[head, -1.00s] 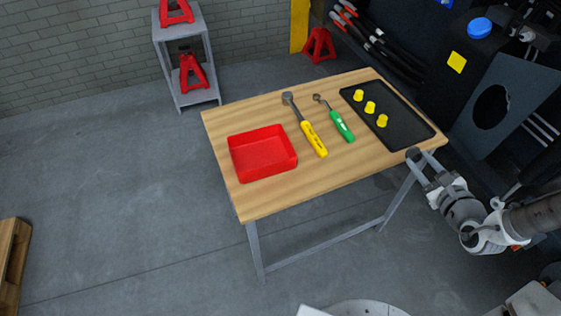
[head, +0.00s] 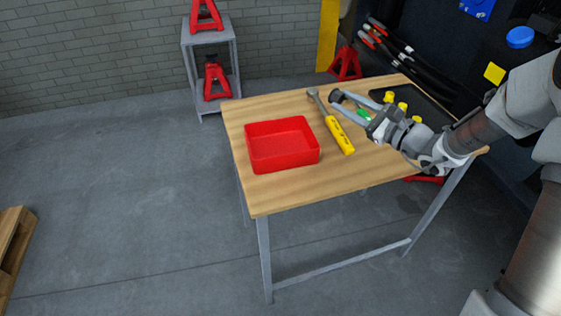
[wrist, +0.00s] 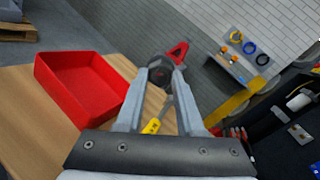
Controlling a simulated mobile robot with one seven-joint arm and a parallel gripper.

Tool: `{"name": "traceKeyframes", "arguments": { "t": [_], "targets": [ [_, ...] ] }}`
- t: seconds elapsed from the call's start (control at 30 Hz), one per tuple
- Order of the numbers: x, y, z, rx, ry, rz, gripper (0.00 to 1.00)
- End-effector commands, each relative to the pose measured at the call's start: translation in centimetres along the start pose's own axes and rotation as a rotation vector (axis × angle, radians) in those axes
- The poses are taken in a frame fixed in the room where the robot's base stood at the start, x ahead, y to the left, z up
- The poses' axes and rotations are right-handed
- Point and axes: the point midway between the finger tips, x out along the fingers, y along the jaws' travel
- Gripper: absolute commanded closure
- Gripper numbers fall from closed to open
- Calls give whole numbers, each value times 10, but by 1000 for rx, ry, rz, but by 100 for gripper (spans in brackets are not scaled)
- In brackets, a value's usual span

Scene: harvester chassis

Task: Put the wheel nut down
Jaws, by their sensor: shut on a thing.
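My gripper (head: 338,98) is shut on a dark wheel nut (head: 335,96). It holds the nut above the wooden table, over the area of the two hand tools. In the wrist view the nut (wrist: 158,76) sits between the fingertips, dark and rounded. The open red tray (head: 283,138) lies on the table to the left of my gripper in the head view. The red tray also shows at the left of the wrist view (wrist: 80,100). It looks empty in the head view.
A yellow-handled ratchet (head: 341,136) lies right of the red tray. A green-handled tool (head: 363,115) is mostly hidden by my gripper. A black mat (head: 430,105) with yellow caps (head: 390,97) lies at the table's right. Bare wood (head: 300,190) is in front of the tray.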

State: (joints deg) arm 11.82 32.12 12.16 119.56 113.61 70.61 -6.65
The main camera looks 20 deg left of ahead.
Motion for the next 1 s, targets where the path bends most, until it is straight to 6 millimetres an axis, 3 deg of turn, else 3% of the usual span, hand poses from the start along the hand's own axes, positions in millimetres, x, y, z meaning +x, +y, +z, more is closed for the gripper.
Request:
{"name": "traceKeyframes", "arguments": {
  "t": [0.17,0.6,0.83,1.0],
  "targets": [
    [14,15,4,-1,-24,23,100],
    [64,110,-6,0,-22,24,100],
    [72,124,-9,-1,-20,20,100],
    [72,136,-29,0,-18,20,100]
  ]
}}
